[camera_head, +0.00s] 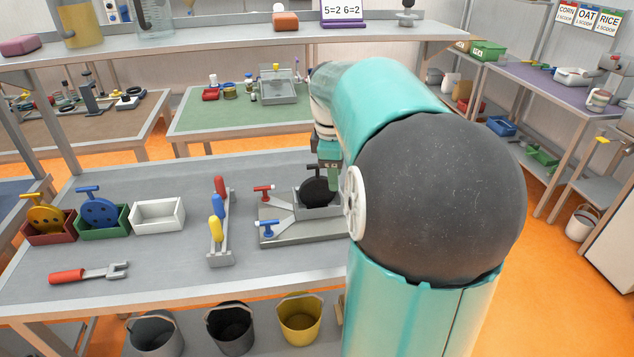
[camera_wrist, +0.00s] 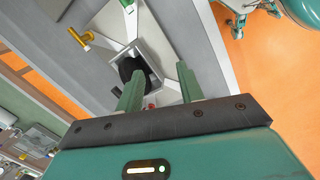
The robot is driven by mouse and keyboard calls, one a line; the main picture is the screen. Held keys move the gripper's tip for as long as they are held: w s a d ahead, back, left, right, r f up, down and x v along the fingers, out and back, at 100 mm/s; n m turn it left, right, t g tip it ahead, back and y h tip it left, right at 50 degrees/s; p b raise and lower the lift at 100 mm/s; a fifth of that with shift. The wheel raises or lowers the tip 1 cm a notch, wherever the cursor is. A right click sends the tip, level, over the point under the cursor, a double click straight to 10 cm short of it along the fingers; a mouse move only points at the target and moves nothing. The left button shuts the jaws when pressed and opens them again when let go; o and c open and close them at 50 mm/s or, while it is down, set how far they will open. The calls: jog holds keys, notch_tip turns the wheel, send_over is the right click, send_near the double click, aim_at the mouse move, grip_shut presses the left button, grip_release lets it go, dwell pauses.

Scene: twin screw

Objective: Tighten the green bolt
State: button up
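A grey fixture (camera_head: 275,236) stands on the workbench with T-handled bolts around a square socket (camera_wrist: 150,48). In the head view a red-handled bolt (camera_head: 264,193) and a blue-handled bolt (camera_head: 268,228) show on its left. A black round piece (camera_head: 318,191) sits at the socket; it also shows in the wrist view (camera_wrist: 129,68). The wrist view shows a yellow-handled bolt (camera_wrist: 80,38) and, cut off at the top edge, a greenish handle (camera_wrist: 128,4), probably the green bolt. My gripper (camera_wrist: 160,70) is open and empty, above the fixture. In the head view it (camera_head: 328,172) is partly hidden by my arm.
A rack with red, blue and yellow handles (camera_head: 220,258) stands left of the fixture. Further left are red, green and white bins (camera_head: 158,215) and a red-handled wrench (camera_head: 90,273). Bare benchtop lies between the wrench and the rack.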

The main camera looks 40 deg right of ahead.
jog(key=s+d+f+n+y, duration=0.1)
jog(key=s+d, duration=0.1)
jog(key=d, duration=0.4)
jog(key=s+d+f+n, duration=0.1)
jog(key=s+d+f, duration=0.1)
jog(key=d, duration=0.4)
notch_tip(320, 180, down, 13)
jog(key=shift+w+a, duration=0.1)
